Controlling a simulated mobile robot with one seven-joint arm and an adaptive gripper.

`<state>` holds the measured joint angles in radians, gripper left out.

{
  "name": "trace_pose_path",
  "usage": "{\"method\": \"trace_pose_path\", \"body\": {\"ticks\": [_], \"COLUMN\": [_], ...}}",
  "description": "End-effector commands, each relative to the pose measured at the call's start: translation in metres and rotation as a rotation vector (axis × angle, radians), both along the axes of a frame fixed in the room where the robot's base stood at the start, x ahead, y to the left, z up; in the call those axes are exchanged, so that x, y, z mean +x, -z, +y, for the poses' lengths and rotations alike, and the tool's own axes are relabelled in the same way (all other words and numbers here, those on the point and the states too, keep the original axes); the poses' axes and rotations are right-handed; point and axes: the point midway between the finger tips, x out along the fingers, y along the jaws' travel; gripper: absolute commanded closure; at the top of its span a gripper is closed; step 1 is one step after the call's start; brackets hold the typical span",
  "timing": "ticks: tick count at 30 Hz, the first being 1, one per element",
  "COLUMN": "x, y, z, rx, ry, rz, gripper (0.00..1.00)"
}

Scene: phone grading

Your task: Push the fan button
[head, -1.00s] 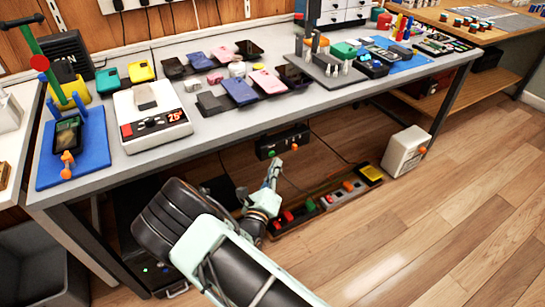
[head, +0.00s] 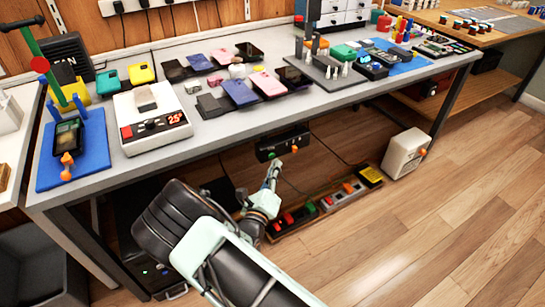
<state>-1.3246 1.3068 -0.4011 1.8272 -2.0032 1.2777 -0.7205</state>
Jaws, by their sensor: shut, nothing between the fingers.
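A black box (head: 282,143) hangs under the front edge of the workbench, with a small green button (head: 271,155) at left and an orange knob or button (head: 295,149) at right. No label on it is legible. My gripper (head: 276,165) is shut and empty, pointing up just below this box. I cannot tell whether its tip touches the box. A black unit (head: 66,56) with letters that look like "AN" stands at the bench's back left, partly hidden by a green post; it may be the fan.
The grey workbench (head: 215,132) carries phones, a white scale (head: 150,118) and a blue stand (head: 88,165). A strip with coloured switches (head: 328,205) lies on the floor beside my arm. A white box (head: 405,152) stands at right. The wooden floor at right is clear.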

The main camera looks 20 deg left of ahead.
Motion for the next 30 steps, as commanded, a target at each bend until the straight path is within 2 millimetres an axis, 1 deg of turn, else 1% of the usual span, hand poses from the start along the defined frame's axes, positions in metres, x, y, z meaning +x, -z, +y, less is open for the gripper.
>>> {"method": "trace_pose_path", "body": {"ticks": [13,22,30], "x": [0.0002,0.0057,0.006], "y": [0.0001,0.0001,0.0], "z": [0.0002,0.0065,0.0068], "rx": [0.0,0.0,0.0], "ry": [0.0,0.001,0.0], "rz": [0.0,-0.001,0.0], "gripper": [1.0,1.0,1.0]}}
